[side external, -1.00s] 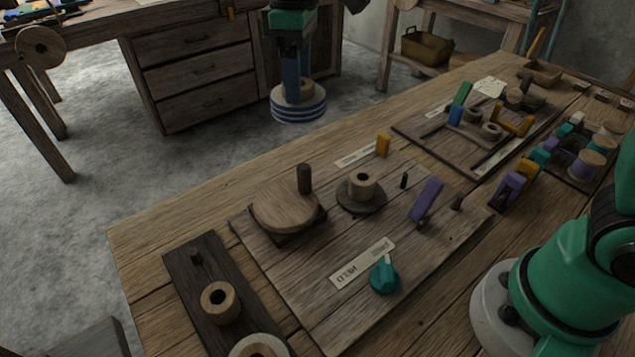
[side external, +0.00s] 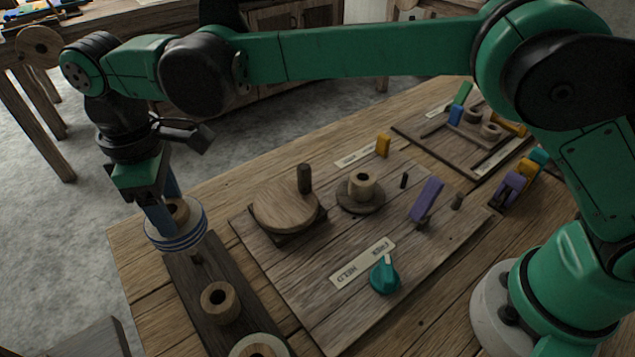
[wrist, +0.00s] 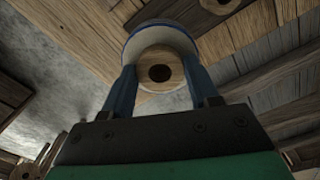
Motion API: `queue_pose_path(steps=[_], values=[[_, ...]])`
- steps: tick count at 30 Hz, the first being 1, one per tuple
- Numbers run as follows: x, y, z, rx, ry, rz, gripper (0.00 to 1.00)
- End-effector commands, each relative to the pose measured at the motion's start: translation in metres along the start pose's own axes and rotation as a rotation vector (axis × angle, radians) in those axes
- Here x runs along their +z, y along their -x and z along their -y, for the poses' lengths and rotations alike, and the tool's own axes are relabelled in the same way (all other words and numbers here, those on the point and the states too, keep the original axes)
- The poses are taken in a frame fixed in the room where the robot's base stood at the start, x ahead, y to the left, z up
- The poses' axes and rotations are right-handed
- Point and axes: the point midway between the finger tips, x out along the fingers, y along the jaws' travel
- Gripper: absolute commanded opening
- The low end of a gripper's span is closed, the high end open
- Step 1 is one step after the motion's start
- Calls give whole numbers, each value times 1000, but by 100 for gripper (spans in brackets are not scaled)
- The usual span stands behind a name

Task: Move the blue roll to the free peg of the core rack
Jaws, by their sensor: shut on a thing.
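The blue roll (side external: 177,236) is a white roll with blue bands on a wooden core. My gripper (side external: 168,208) is shut on the core and holds the roll roughly level, close to the far end of the core rack (side external: 237,335).
On the rack are a bare wooden core (side external: 220,303) and a pale roll (side external: 260,346), cut off by the frame. Beside it lies a board with a round wooden disc (side external: 285,207), a spindle (side external: 361,190), a purple lever (side external: 426,199) and a teal knob (side external: 385,275).

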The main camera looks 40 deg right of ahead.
Motion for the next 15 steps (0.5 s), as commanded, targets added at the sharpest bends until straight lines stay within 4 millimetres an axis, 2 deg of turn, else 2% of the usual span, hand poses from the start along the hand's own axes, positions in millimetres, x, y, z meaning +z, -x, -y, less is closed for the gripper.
queue_pose_path(steps=[15], values=[[0, -48, 0, 0, -1, 0, 20]])
